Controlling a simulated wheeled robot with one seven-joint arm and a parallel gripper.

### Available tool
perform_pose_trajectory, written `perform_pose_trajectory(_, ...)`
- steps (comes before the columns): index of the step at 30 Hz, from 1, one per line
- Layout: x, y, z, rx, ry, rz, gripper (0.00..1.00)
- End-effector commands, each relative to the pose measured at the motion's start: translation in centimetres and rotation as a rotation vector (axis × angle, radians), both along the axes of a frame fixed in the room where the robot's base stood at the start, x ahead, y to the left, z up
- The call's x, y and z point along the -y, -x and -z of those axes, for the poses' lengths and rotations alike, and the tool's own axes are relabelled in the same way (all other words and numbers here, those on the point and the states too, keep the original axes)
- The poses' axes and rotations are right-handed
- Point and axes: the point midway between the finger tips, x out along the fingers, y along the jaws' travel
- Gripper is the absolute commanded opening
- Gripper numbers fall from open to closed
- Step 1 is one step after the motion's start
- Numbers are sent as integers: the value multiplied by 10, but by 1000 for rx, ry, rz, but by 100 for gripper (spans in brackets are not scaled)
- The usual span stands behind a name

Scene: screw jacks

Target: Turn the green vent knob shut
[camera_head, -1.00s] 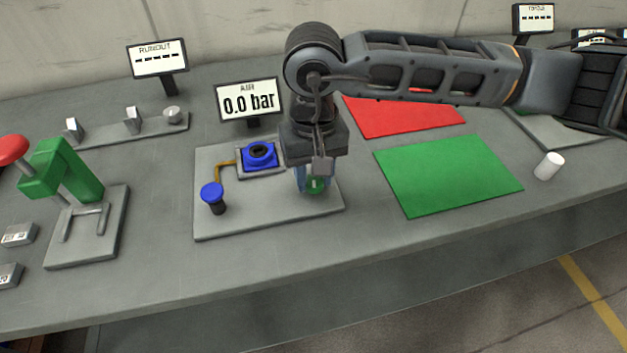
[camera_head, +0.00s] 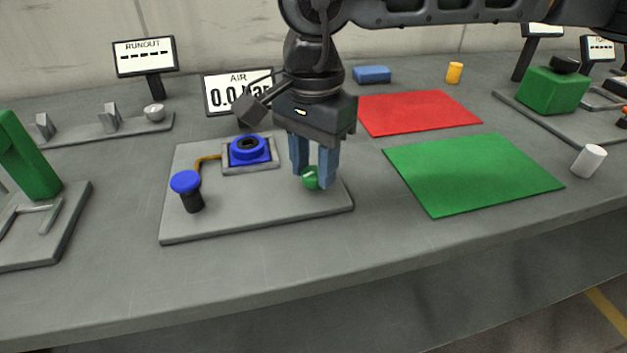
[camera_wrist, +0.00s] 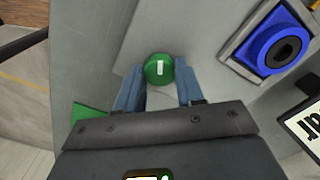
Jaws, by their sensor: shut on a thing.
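The green vent knob (camera_head: 310,178) sits at the right end of the grey air-station plate (camera_head: 230,213). It has a white mark on its top, and in the wrist view the knob (camera_wrist: 159,69) shows this mark running up and down the picture. My gripper (camera_head: 314,180) points down over the plate with its blue-grey fingers on either side of the knob, shut on it. In the wrist view the fingertips (camera_wrist: 159,75) flank the knob. The AIR display (camera_head: 238,92) is partly hidden by my wrist; its reading begins with 0.
On the same plate stand a blue ring fitting (camera_head: 248,150) and a blue push button (camera_head: 186,183). A green mat (camera_head: 470,172) and a red mat (camera_head: 420,112) lie to the right.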

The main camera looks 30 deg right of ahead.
Motion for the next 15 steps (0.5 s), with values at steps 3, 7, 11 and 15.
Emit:
perform_pose_trajectory(3, 0, 0, 5, 3, 1, 106, 7)
perform_pose_trajectory(7, 0, 0, 5, 2, 2, 213, 7)
perform_pose_trajectory(11, 0, 0, 4, 1, 1, 304, 7)
perform_pose_trajectory(15, 0, 0, 3, 0, 0, 381, 7)
